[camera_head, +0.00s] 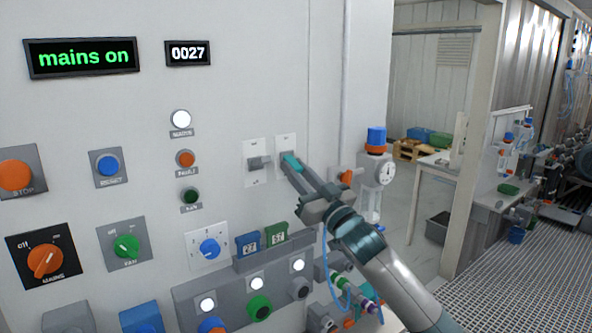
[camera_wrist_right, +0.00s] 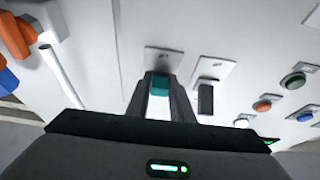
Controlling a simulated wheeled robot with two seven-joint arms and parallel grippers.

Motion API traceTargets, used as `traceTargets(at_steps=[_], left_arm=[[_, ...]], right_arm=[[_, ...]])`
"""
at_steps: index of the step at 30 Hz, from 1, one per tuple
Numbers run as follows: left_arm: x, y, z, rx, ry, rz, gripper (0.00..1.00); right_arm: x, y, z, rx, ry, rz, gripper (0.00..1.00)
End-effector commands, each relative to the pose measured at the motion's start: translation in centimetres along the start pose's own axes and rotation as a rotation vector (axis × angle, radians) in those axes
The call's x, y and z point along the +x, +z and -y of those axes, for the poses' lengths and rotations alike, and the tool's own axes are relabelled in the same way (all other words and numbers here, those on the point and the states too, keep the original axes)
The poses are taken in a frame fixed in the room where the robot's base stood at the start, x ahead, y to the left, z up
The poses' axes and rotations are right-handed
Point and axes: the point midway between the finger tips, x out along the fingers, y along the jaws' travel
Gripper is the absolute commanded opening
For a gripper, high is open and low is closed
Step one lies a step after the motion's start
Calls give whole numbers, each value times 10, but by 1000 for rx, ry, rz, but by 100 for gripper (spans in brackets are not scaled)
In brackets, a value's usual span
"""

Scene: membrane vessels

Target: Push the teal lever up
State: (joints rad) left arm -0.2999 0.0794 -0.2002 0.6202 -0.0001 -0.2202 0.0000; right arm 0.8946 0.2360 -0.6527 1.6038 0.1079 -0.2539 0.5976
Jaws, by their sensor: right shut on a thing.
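The teal lever (camera_head: 291,162) sticks out of a white switch plate on the grey panel in the head view. My right gripper (camera_head: 296,172) reaches it from the lower right, with its fingers at the lever. In the right wrist view the teal lever (camera_wrist_right: 159,85) sits between the two fingers of my right gripper (camera_wrist_right: 161,92), which are shut on it. The fingers partly hide the lever, so its exact tilt is hard to tell. My left gripper is in neither view.
A grey lever (camera_head: 258,162) on its own plate is close to the left of the teal one. A mains display (camera_head: 82,57) reads "mains on". Several knobs, buttons and lamps cover the panel. A gauge vessel (camera_head: 376,168) stands to the right of the panel.

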Motion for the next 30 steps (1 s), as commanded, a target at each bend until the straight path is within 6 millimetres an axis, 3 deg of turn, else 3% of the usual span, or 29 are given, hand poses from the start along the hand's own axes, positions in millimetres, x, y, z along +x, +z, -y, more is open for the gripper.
traceTargets(at_steps=[15, 30], left_arm=[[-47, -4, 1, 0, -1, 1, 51], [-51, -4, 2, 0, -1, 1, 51]], right_arm=[[2, -17, -1, -5, -1, 228, 0], [8, -32, 0, -2, -1, 672, 0]])
